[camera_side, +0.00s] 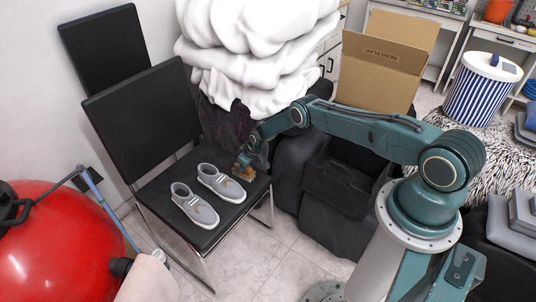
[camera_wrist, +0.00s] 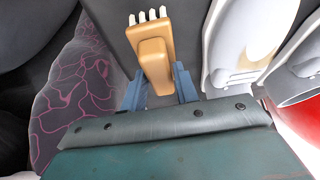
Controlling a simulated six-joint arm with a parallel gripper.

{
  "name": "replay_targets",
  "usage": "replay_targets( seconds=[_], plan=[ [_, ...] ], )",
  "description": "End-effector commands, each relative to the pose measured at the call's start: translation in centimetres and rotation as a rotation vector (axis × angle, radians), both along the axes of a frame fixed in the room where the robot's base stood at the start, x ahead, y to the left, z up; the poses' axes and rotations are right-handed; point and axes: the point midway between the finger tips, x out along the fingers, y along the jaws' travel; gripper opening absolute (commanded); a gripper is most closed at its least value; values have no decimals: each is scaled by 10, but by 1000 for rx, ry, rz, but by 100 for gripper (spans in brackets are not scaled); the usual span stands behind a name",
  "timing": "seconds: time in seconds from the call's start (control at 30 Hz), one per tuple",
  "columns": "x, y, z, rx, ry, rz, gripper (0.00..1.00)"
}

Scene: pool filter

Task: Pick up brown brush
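The brown brush (camera_wrist: 153,48) has a tan wooden body and white bristles at its far end. In the wrist view the two blue fingers of my gripper (camera_wrist: 160,80) stand apart, one on each side of the brush's raised block. Whether they press on it cannot be told. Whether the brush touches the seat is also unclear.
Two grey shoes (camera_side: 207,192) stand on the black chair seat (camera_side: 160,190), left of my gripper. A dark bag with a pink pattern (camera_wrist: 75,95) is close on the left in the wrist view. White bedding (camera_side: 255,55) is piled behind. A red ball (camera_side: 60,250) lies at the left.

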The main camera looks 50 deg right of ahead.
Motion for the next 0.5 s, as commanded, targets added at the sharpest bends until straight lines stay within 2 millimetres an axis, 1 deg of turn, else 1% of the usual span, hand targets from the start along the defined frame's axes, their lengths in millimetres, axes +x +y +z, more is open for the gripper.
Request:
replay_targets(
  seconds=[0.03,0.1,0.13,0.5],
  plan=[
    [0,0,0,0,0,0,20],
    [0,0,0,0,0,0,6],
    [0,0,0,0,0,0,1],
    [0,0,2,0,-1,0,1]
  ],
)
